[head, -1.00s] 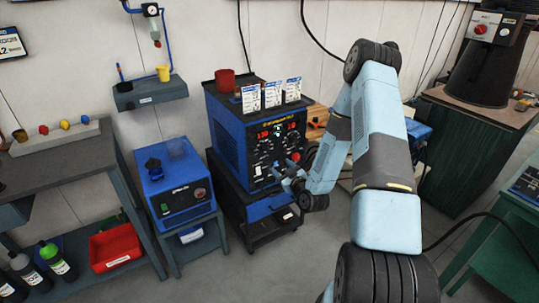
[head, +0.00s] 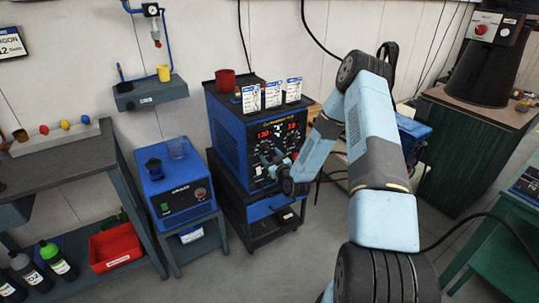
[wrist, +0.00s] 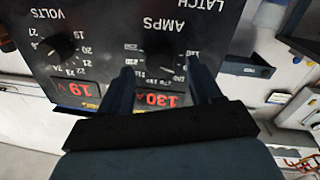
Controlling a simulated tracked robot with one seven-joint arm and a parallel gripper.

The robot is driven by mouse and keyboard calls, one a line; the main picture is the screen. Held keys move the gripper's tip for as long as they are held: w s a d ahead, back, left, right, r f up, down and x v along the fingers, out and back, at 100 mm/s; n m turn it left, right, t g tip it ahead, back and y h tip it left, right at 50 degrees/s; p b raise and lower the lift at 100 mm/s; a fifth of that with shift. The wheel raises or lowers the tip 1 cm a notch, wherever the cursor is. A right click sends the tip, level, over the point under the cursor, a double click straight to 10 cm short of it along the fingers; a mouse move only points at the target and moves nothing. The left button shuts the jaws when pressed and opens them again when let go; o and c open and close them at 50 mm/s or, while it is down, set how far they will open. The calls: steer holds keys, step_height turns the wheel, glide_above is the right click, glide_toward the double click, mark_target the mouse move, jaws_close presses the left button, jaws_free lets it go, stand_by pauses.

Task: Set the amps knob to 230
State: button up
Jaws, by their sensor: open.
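The blue welder (head: 228,135) stands on a cart, its dark front panel facing me. In the wrist view the panel appears upside down. The dark amps knob (wrist: 160,56) sits below the AMPS label, with a number scale around it. The red amps display (wrist: 158,98) reads 130. In the head view my gripper (head: 272,166) covers part of the panel.
White cards (head: 272,95) and a red cup (head: 225,80) stand on the welder. A blue cooler unit (head: 175,190) is at its left. A workbench (head: 60,160) is further left, and a green cabinet (head: 465,150) is at right. Floor is clear before the cart.

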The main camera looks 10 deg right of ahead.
mark_target(266, 151)
steer(key=shift+x, duration=1.3)
steer(key=c, duration=1)
steer(key=shift+d, duration=0.1)
steer(key=shift+c, duration=0.2)
